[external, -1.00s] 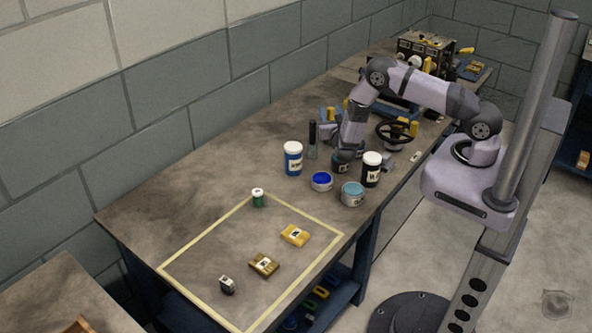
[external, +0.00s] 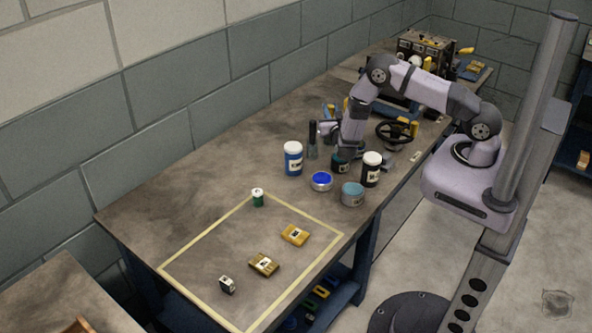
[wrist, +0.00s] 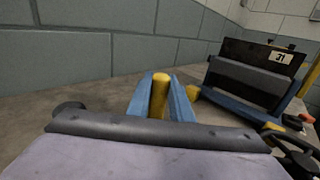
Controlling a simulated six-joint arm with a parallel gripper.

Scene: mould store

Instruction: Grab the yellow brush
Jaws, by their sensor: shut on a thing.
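The yellow brush shows in the wrist view as an upright yellow rod (wrist: 159,95), a handle with a rounded top. My gripper (wrist: 161,88) has its two blue fingers closed on either side of it. The lower part of the brush is hidden behind my wrist body. In the external view my gripper (external: 330,112) is on the far side of my wrist, small and partly hidden, above the middle of the bench. I cannot make out the brush's lower end or whether it touches the bench.
Close by on the bench (external: 170,205) stand a blue jar (external: 293,159), a dark bottle (external: 312,140), a black jar (external: 371,169), an open blue tin (external: 321,181) and a teal tin (external: 353,194). A black handwheel (external: 394,133) stands right.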

